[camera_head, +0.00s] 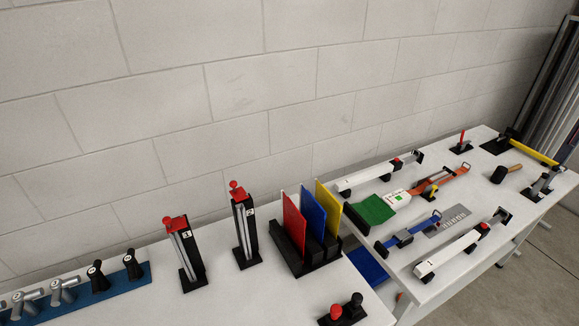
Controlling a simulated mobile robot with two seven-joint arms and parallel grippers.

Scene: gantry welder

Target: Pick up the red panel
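The red panel (293,222) stands upright in a black holder (308,264) on the white table. It is the leftmost of three panels in that holder. A blue panel (313,212) and a yellow panel (329,206) stand beside it to the right. The red panel's lower part is hidden by the holder. Neither of my grippers shows in the head view.
Two upright tools with red tops (186,253) (244,226) stand left of the holder. A blue rack (80,291) with several grey and black handles is at the lower left. Red and black knobs (344,310) sit in front. Another white table (445,275) on the right carries several tools.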

